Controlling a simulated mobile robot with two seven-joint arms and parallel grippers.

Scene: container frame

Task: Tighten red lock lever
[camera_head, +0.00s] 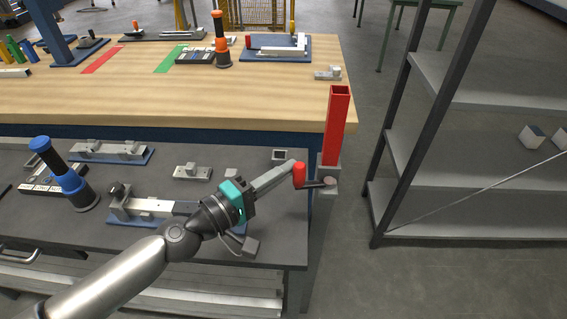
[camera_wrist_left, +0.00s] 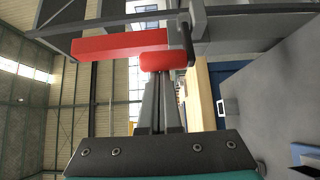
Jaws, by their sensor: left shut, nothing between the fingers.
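The red lock lever (camera_head: 299,175) has a red cylindrical grip on a dark arm. The arm runs right to a pivot on a grey metal post (camera_head: 328,177) at the bench's right corner. My left gripper (camera_head: 292,167) is shut and empty, reaching in from the left. Its fingertips are right beside the red grip; whether they touch it I cannot tell. In the left wrist view the red lever grip (camera_wrist_left: 164,62) lies across just beyond the fingertips of the left gripper (camera_wrist_left: 160,78). My right gripper is not in view.
A red rectangular tube (camera_head: 338,115) stands upright in the post. The grey lower bench (camera_head: 280,225) holds metal fixtures and a blue-handled tool (camera_head: 68,178). A wooden table (camera_head: 110,92) lies behind. A metal shelf (camera_head: 460,155) stands right, with open floor between.

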